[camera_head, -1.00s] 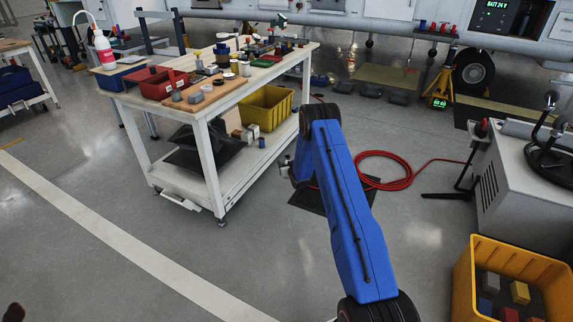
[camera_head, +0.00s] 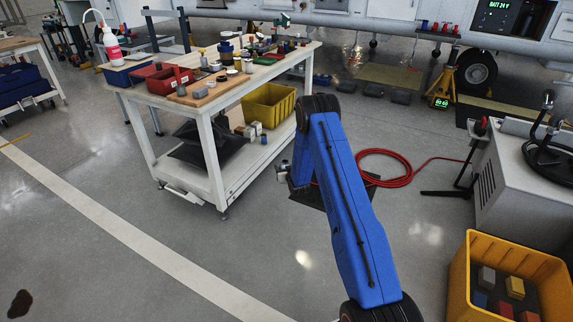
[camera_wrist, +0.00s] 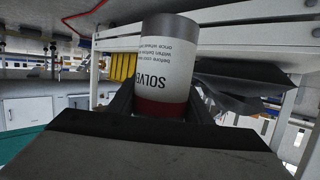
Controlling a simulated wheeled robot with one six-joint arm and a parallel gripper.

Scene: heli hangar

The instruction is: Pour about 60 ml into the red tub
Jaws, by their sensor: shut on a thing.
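In the wrist view my gripper (camera_wrist: 160,108) is shut on a cylindrical can (camera_wrist: 168,60). The can is white with a grey end, a dark red band and a label reading "SOLVE…". The wrist picture shows the room upside down, and so is the lettering, so the can looks roughly upright. In the head view my blue arm hides most of the gripper and can; a small grey part (camera_head: 283,170) shows at its left. A red open tub (camera_head: 166,80) stands on the white workbench (camera_head: 207,108), left and beyond my gripper. Its inside is hard to see.
The bench top is crowded with jars, small parts and a white wash bottle (camera_head: 111,45). Its lower shelf holds a yellow bin (camera_head: 268,108). A red hose (camera_head: 385,180) lies on the floor. An orange crate (camera_head: 461,265) stands at right.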

